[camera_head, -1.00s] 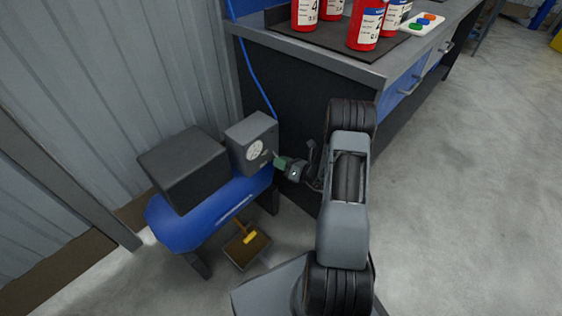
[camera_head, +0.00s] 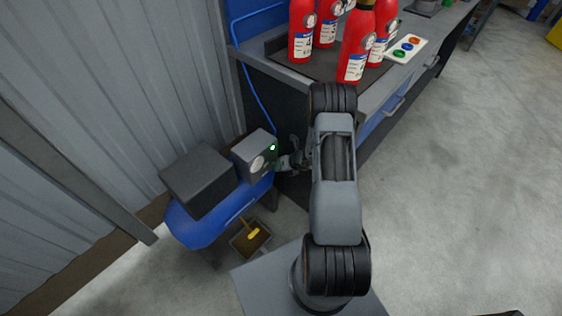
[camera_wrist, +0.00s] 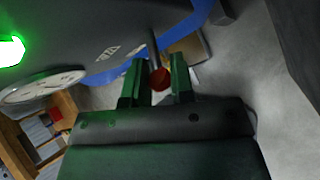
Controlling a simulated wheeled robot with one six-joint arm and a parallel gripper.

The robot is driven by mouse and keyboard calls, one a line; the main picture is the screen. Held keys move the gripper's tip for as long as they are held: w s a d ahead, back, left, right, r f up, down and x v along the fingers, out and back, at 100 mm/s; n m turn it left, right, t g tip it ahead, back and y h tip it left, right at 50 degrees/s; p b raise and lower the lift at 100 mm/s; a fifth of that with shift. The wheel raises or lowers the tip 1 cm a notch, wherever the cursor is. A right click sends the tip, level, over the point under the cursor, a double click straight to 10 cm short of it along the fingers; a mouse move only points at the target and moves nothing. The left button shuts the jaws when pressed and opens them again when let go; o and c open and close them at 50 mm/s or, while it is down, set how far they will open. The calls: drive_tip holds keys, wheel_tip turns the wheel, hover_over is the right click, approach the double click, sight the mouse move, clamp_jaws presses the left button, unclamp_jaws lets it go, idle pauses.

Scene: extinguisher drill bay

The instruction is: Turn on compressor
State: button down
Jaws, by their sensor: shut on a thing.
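The compressor has a blue tank (camera_head: 205,222) on legs, a dark box on top and a grey control box (camera_head: 254,150) with a round white gauge (camera_head: 257,164). A green light (camera_head: 272,147) glows on the control box. In the wrist view the light (camera_wrist: 11,50) and the gauge (camera_wrist: 42,86) show at the left. My gripper (camera_head: 284,163) is at the right side of the control box. In the wrist view my gripper (camera_wrist: 158,82) is shut on a red knob (camera_wrist: 160,78) at the end of a thin grey lever (camera_wrist: 152,46).
A dustpan (camera_head: 250,238) with a yellow-handled brush lies below the tank. A corrugated wall is at the left. Open floor (camera_head: 450,200) lies to the right.

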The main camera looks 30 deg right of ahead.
drive_tip(key=r+g+p, duration=0.1)
drive_tip(key=p, duration=0.2)
drive_tip(key=shift+w+a+h, duration=0.1)
drive_tip(key=shift+h, duration=0.2)
drive_tip(key=shift+g+p, duration=0.45)
drive_tip(key=shift+g, duration=0.05)
drive_tip(key=shift+f, duration=0.1)
drive_tip(key=c, duration=1)
unclamp_jaws()
drive_tip(key=shift+w, duration=0.1)
drive_tip(key=p+v, duration=0.3)
drive_tip(key=v, duration=1.1)
drive_tip(key=shift+a, duration=0.15)
drive_tip(key=shift+w, duration=0.1)
